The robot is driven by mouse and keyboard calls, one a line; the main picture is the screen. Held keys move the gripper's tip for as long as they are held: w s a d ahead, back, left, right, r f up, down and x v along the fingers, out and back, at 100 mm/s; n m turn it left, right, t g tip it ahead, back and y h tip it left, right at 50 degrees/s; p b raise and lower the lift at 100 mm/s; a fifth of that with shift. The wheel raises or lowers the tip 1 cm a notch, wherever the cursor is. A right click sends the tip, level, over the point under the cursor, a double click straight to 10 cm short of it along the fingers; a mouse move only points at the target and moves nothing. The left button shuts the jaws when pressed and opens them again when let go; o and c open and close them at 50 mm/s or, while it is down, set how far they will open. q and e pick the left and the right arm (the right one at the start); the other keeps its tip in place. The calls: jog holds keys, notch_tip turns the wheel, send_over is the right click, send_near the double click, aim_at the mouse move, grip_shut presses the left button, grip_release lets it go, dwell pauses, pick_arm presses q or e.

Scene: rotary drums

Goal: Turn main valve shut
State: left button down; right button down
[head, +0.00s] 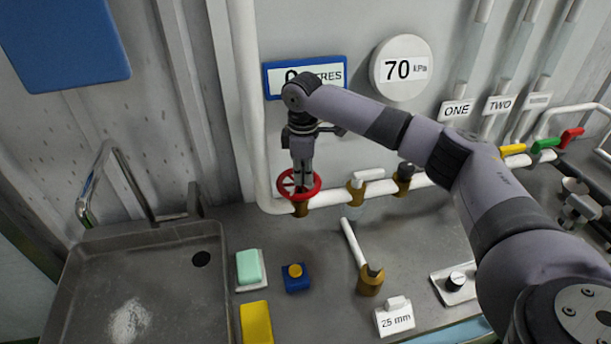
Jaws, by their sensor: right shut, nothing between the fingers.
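The main valve appears to be the red round handwheel (312,190) on a brass body on the white pipe, at the middle left against the wall. My right gripper (302,182) points down at the wheel, with its fingers close together over the wheel's middle. The fingertips overlap the wheel in the picture; I cannot tell whether they touch it. Nothing shows held between them. My left gripper is out of view. Part of the wheel is hidden behind the fingers.
A sink (190,235) with a tap lies at left. The bench holds a green soap block (249,267), a blue box (296,284), a yellow sponge (256,324), a loose white-handled valve (370,281) and a "25 mm" sign (395,320). Gauge reads 70 kPa (402,68).

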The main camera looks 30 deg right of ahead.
jog(key=c, duration=2.4)
grip_release()
jog(key=shift+s+a+f, duration=0.1)
jog(key=shift+a+f, duration=0.1)
jog(key=shift+f, duration=0.4)
jog(key=c, duration=1.6)
grip_release()
jog(key=shift+f, duration=0.1)
jog(key=o, duration=0.6)
jog(key=shift+w+a+f, duration=0.1)
jog(key=shift+w+f, duration=0.1)
jog(key=shift+w, duration=0.45)
jog(key=o, duration=1)
jog(key=shift+d+r, duration=0.25)
notch_tip(320, 180, up, 12)
